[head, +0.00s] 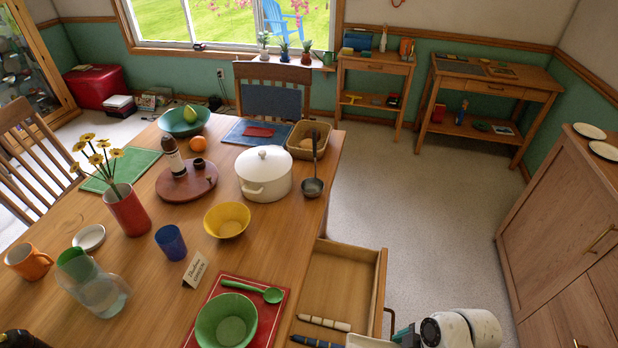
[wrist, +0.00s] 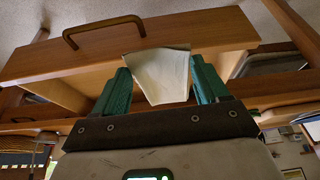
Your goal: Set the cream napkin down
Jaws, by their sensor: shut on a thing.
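The cream napkin (wrist: 162,76) is a pale, flat-faced piece held between the two teal fingers of my gripper (wrist: 160,72) in the wrist view. My gripper (head: 404,335) is shut on it at the bottom edge of the head view, by the front corner of the open drawer (head: 338,283). A pale patch of the napkin (head: 368,342) shows there, cut off by the frame. In the wrist view the drawer's wooden front (wrist: 205,34) with its handle is close beyond the fingers. I cannot tell whether the napkin touches the drawer.
In the drawer lie a cream banded roll (head: 324,323) and a dark blue one (head: 316,342). The table (head: 140,290) beside it holds a red placemat (head: 272,312) with a green bowl (head: 226,322), a yellow bowl and a white pot. The floor right of the drawer is clear.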

